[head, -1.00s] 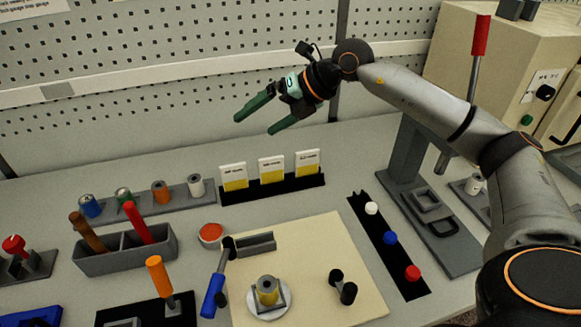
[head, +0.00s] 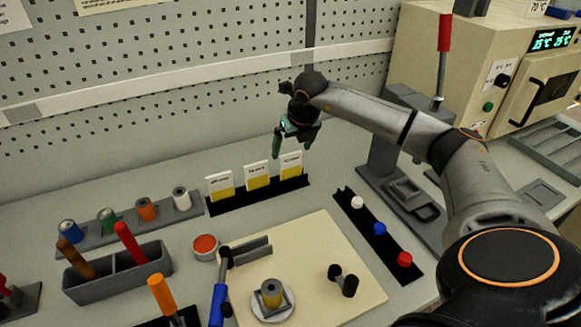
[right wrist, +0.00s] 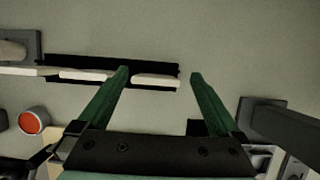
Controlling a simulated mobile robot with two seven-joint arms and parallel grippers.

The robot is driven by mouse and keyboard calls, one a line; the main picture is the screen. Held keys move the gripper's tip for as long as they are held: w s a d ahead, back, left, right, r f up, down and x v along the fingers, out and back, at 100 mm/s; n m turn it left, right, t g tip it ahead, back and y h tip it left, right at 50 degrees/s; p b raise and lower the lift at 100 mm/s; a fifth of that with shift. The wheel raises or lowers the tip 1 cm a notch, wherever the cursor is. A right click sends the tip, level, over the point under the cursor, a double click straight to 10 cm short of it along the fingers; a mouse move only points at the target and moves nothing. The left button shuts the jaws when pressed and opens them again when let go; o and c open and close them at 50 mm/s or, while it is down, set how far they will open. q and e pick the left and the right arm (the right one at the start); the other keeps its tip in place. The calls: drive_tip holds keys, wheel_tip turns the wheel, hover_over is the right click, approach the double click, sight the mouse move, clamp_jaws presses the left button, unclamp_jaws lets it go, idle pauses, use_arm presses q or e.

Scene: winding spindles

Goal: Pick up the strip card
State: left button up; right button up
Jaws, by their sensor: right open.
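Three upright white cards with yellow lower parts stand in a black rack (head: 230,204): a left card (head: 220,186), a middle card (head: 257,175) and a right card (head: 291,164). Their print is too small to tell which is the strip card. My right gripper (head: 291,151) is open and empty, pointing down just above the right card. In the right wrist view, the top edge of the right card (right wrist: 155,79) lies between the open fingertips (right wrist: 159,73), with no visible contact. The middle card (right wrist: 86,75) is left of the fingers. My left gripper is not in view.
A holder with several spools (head: 147,209) stands left of the rack. A press (head: 385,150) with a red-handled lever stands to the right, near a black strip with coloured knobs (head: 379,230). A cream board (head: 310,270) lies in front. The perforated wall is behind.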

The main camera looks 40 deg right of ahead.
sight(290, 157)
drive_tip(key=x, duration=0.2)
drive_tip(key=p+x, duration=0.1)
drive_tip(key=x, duration=0.1)
drive_tip(key=shift+s+a+f, duration=0.3)
drive_tip(key=shift+a, duration=0.05)
drive_tip(key=shift+w+d+f, duration=0.1)
drive_tip(key=shift+w+f, duration=0.1)
drive_tip(key=shift+f, duration=0.3)
drive_tip(key=c, duration=1.2)
